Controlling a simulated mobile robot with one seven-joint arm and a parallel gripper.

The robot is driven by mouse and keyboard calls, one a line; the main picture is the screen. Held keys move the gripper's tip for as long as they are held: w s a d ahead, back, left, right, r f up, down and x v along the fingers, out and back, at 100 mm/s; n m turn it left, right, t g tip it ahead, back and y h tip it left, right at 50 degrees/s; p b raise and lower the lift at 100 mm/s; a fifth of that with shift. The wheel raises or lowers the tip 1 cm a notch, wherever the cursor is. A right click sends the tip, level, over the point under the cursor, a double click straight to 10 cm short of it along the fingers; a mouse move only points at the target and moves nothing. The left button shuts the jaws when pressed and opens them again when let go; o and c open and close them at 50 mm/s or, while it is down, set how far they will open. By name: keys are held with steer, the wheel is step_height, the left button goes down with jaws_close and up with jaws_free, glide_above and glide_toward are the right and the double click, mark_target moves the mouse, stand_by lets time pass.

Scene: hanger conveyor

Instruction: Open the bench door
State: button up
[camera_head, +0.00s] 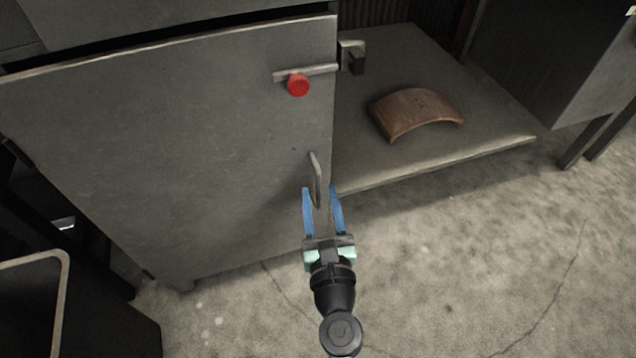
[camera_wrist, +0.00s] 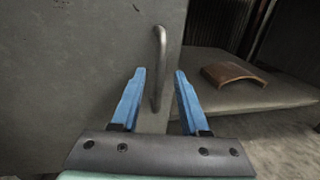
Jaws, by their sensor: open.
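The grey bench door (camera_head: 190,140) fills the left of the head view and looks shut or nearly so. Its bent metal handle (camera_head: 316,178) is upright near the door's right edge. A sliding bolt with a red knob (camera_head: 298,85) sits higher on the door, close to a latch block (camera_head: 354,58). My gripper (camera_head: 322,190) is open, with its blue fingers on either side of the handle's lower part. In the wrist view the handle (camera_wrist: 158,65) rises between the fingers; I cannot tell whether they touch it.
A curved brown piece (camera_head: 416,110) lies on the low grey shelf (camera_head: 400,165) right of the door. A dark cabinet (camera_head: 560,60) stands at the right. A dark bin (camera_head: 75,310) is at lower left. The concrete floor (camera_head: 480,260) at lower right is clear.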

mark_target(319, 189)
steer(key=shift+w+a, duration=0.15)
steer(key=shift+w, duration=1.35)
jaws_close()
stand_by(0.4)
